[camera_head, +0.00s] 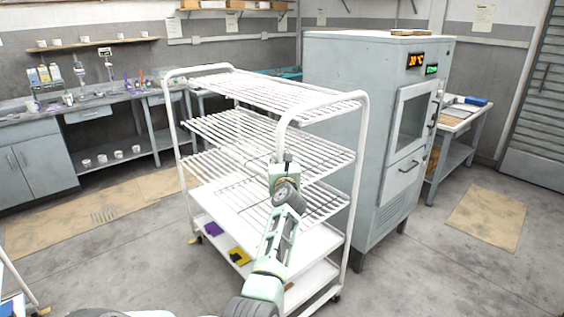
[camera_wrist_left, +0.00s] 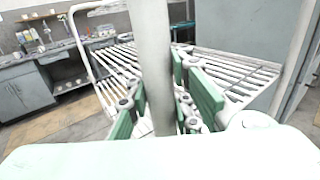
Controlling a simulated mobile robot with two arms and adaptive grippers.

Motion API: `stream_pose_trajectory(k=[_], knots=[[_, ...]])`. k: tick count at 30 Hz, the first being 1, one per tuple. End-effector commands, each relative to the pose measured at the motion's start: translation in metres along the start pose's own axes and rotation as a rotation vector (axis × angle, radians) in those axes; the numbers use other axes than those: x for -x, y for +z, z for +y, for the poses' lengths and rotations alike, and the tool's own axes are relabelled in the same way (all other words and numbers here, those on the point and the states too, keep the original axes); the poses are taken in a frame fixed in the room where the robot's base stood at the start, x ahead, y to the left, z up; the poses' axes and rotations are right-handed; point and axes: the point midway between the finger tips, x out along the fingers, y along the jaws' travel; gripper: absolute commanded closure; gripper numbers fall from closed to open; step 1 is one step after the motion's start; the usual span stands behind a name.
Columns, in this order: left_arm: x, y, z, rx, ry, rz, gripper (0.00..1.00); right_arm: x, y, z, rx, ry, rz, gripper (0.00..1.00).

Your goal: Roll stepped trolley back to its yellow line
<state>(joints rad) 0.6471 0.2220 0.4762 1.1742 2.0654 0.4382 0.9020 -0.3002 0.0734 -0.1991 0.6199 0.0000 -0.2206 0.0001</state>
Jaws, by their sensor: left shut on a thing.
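The stepped trolley (camera_head: 232,128) is a white wheeled frame with several wire shelves and solid lower decks, standing upright in the middle of the head view. My left gripper (camera_head: 284,162) is at the trolley's near side, by its rounded end frame. In the left wrist view its green fingers (camera_wrist_left: 160,112) are shut around a white upright tube (camera_wrist_left: 152,50) of the trolley. I cannot make out a yellow line on the floor. My right gripper is not in view.
A tall grey cabinet (camera_head: 345,85) with lit displays stands close at the trolley's right. A grey workbench (camera_head: 92,104) runs along the left wall. Tan mats lie on the floor at left (camera_head: 105,208) and right (camera_head: 487,217). Open floor (camera_head: 450,275) lies at front right.

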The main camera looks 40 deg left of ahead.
Motion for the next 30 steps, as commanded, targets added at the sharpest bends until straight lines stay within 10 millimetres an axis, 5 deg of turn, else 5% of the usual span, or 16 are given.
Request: stream_pose_trajectory(k=[2,3,11,30], knots=[[-0.001,-0.008,0.009,-0.012,0.020,0.014,1.00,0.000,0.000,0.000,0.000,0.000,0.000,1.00],[-0.001,-0.008,0.009,-0.012,0.019,0.014,0.83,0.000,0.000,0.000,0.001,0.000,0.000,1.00],[-0.001,-0.006,0.008,-0.007,0.017,0.013,0.61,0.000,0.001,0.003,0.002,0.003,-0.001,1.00],[0.013,-0.003,0.003,-0.001,0.008,0.006,0.60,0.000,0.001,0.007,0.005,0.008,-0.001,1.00]])
